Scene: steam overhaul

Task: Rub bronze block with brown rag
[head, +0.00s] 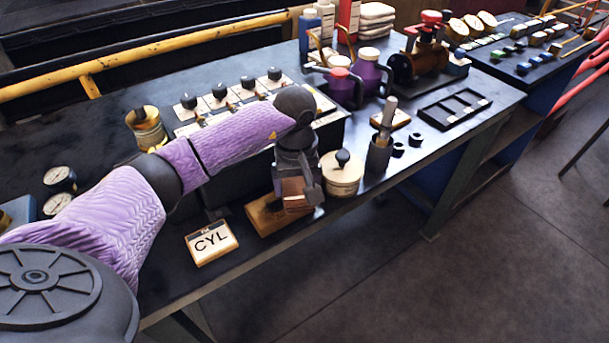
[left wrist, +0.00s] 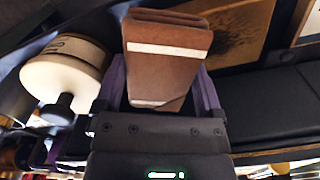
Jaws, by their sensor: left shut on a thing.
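My left gripper (head: 298,187) reaches over the front of the bench and points down. It is shut on the brown rag (head: 293,196), a folded brown pad with pale stripes. In the left wrist view the rag (left wrist: 165,65) sits between my purple fingers (left wrist: 160,88). The bronze block (head: 264,217), flat and golden-brown, lies on the bench just beneath and left of the rag. In the left wrist view the block (left wrist: 232,28) shows behind the rag, with a dark smudge on its face. I cannot tell whether the rag touches it. My right gripper is not in view.
A cream lidded jar (head: 342,180) with a black knob stands close right of my gripper. A dark cup (head: 378,155) holding a tool is farther right. The bench's front edge is near.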

